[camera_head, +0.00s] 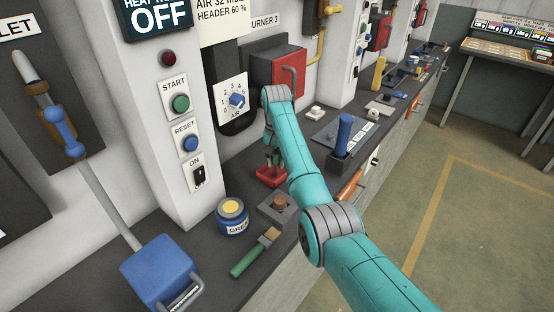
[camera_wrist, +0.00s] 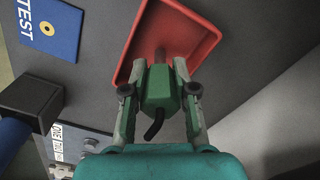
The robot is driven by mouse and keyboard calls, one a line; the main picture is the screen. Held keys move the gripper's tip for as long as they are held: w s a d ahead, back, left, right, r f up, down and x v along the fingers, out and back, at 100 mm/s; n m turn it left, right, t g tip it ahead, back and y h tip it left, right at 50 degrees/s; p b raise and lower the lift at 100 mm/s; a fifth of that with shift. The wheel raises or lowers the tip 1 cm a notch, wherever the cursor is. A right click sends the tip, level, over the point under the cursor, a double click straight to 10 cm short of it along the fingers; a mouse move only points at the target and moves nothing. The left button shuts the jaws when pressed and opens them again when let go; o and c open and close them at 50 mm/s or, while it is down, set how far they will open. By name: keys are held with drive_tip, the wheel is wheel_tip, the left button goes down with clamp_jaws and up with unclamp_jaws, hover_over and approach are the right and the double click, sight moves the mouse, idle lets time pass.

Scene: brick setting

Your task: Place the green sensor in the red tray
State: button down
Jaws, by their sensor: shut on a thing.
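The green sensor (camera_wrist: 158,88) has a black cable at its near end and a brown-grey rod at its far end. My gripper (camera_wrist: 160,72) is shut on it, one finger on each side. The red tray (camera_wrist: 208,43) lies beyond the fingertips in the wrist view, and the sensor's rod overlaps its inside. In the head view the red tray (camera_head: 271,180) sits on the dark ledge just below my gripper (camera_head: 272,160). I cannot tell whether the sensor touches the tray floor. The arm partly hides the tray in the head view.
A dark holder with a blue handle (camera_head: 344,135) is to the right. The wall panel with a dial (camera_head: 233,98) rises behind.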

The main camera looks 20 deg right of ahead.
drive_tip(key=c, duration=0.9)
unclamp_jaws()
wheel_tip(320, 180, up, 12)
drive_tip(key=shift+r, duration=0.1)
